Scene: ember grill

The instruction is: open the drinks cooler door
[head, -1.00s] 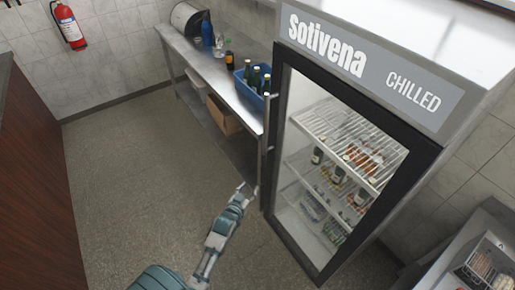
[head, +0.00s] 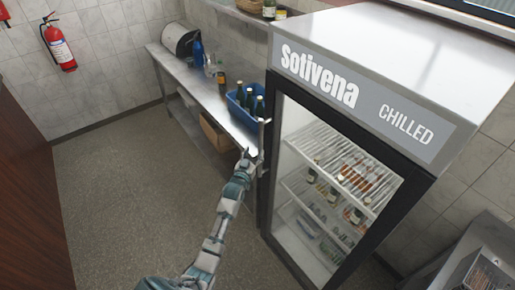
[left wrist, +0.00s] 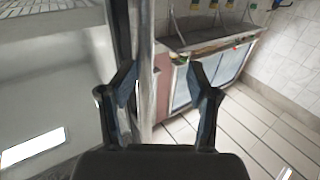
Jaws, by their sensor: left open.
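The drinks cooler (head: 360,105) is a tall cabinet marked "Sotivena CHILLED". Its glass door (head: 296,228) has a dark frame and looks shut; bottles show on wire shelves behind it. A slim upright handle (head: 264,135) runs along the door's left edge. My left gripper (head: 250,158) is open at the handle's lower part. In the left wrist view the open fingers (left wrist: 163,82) have a pale upright bar (left wrist: 147,65), seemingly the handle, between them, closer to the left finger. I cannot tell whether they touch it. My right gripper is not in view.
A steel bench (head: 205,92) left of the cooler holds a blue crate (head: 237,103) of bottles, close behind my left gripper. A fire extinguisher (head: 60,47) hangs on the tiled wall. The floor (head: 130,190) in front is clear. A steel unit (head: 485,275) stands at lower right.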

